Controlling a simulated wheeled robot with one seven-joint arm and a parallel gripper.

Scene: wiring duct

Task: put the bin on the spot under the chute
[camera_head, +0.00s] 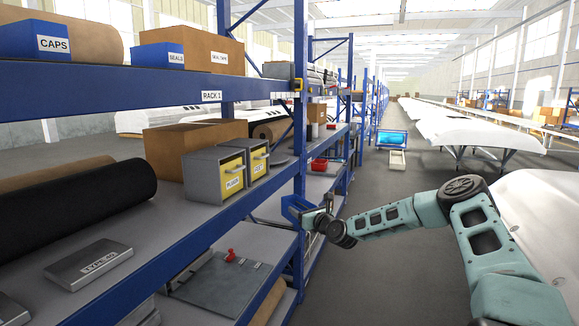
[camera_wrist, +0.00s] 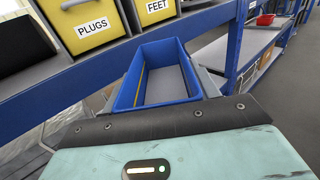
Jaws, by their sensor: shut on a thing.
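A blue open-topped bin (camera_head: 296,208) is held at the end of my arm, beside the upright of the rack. In the wrist view the bin (camera_wrist: 158,55) looks empty, with a grey floor. My gripper (camera_head: 313,217) is shut on the bin; the fingertips are small and partly hidden in the head view. The bin is in the aisle-side space by the rack, below the level of the middle shelf. I cannot pick out a chute or a marked spot under one in either view.
The blue rack (camera_head: 215,205) fills the left. Two yellow-fronted drawers, PLUGS (camera_head: 231,174) and FEET (camera_head: 258,160), stand on its middle shelf. A red bin (camera_head: 319,164) sits farther along. A panel with a red knob (camera_head: 231,256) lies lower. The aisle floor (camera_head: 362,270) is open.

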